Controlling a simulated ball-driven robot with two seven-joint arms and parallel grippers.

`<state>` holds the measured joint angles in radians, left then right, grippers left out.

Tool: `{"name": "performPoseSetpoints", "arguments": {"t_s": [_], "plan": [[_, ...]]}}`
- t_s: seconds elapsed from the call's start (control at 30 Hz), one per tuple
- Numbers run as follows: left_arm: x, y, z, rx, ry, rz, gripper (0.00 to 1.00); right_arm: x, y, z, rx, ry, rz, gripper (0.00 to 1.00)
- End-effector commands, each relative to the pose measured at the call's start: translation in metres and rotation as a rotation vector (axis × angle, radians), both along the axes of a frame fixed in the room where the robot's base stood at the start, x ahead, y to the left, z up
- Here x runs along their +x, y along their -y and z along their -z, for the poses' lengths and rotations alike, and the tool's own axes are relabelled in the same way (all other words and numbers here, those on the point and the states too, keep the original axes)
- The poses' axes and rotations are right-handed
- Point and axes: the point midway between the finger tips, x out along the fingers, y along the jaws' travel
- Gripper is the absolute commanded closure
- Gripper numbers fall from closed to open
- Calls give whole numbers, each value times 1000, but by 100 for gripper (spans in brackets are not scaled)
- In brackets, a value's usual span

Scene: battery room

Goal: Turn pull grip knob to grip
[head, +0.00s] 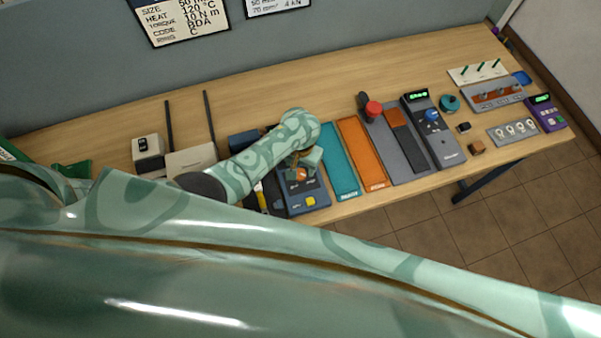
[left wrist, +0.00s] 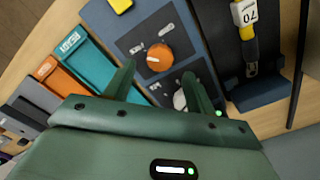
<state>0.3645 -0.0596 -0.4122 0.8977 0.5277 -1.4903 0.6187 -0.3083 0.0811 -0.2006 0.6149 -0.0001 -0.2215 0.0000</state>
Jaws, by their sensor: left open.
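A dark blue control panel (head: 318,189) stands on the bench; it also shows in the left wrist view (left wrist: 128,40). On it are an orange knob (left wrist: 157,58) with a white pointer mark and a pale grey knob (left wrist: 180,99). The small labels beside them are too blurred to read, so I cannot tell which is the pull grip knob. My left gripper (left wrist: 160,84) is open, with the grey knob between or just beyond its fingers. Contact cannot be told. In the head view my left gripper (head: 304,160) is over the panel, partly covering it. My right gripper is out of view.
A yellow button (head: 311,201) sits at the panel's front. A teal tray (head: 338,165) and an orange tray (head: 361,155) lie to its right. A dark holder with a yellow-handled tool (left wrist: 246,30) stands on its other side. Farther right are a red knob (head: 373,108) and several devices.

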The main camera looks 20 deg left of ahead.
Motion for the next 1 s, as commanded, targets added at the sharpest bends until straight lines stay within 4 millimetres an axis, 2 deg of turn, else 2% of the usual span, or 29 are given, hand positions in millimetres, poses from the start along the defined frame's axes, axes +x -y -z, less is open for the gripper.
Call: {"name": "performPoseSetpoints", "arguments": {"t_s": [0.03, 0.2, 0.57, 0.6, 0.7, 0.77, 1.0], "plan": [[-1, -1, 15, 3, -3, 1, 45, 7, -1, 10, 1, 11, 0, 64], [0, 0, 35, 1, -1, 0, 45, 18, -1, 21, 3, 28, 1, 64], [0, 0, 40, 0, 0, 1, 45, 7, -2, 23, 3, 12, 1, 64], [0, 0, 40, 0, 0, 1, 48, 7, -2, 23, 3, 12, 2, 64], [0, 0, 40, 0, 0, 0, 76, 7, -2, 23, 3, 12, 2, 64], [0, 0, 40, 0, 0, 0, 90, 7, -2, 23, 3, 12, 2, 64], [-1, 0, 40, 0, -1, 10, 90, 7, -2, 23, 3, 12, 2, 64]]}}
